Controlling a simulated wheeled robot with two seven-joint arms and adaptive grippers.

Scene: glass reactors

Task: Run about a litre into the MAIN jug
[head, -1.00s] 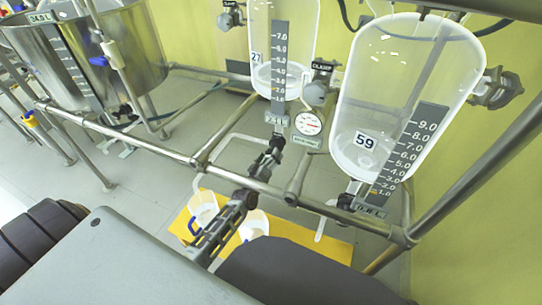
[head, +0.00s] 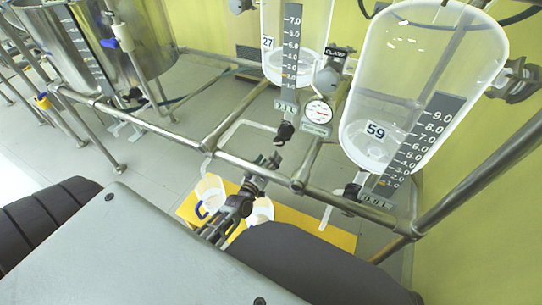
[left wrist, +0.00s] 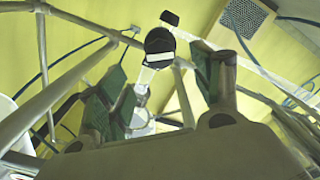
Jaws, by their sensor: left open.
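Vessel 27 (head: 300,62) is a clear glass reactor with a grey scale. A black outlet valve (head: 284,131) sits below it, and a bent white pipe (head: 235,128) runs to the left. My left gripper (head: 268,160) is open and empty, just below and apart from this valve. In the left wrist view a black knob (left wrist: 160,42) shows ahead, beyond the open fingers (left wrist: 160,85). My right gripper is out of view.
Vessel 59 (head: 420,85) hangs at the right with its own black valve (head: 352,191). A steel rail (head: 250,168) crosses in front of the vessels. A gauge (head: 318,110) hangs between them. The jugs stand on a yellow mat (head: 335,237). A steel tank (head: 95,40) stands back left.

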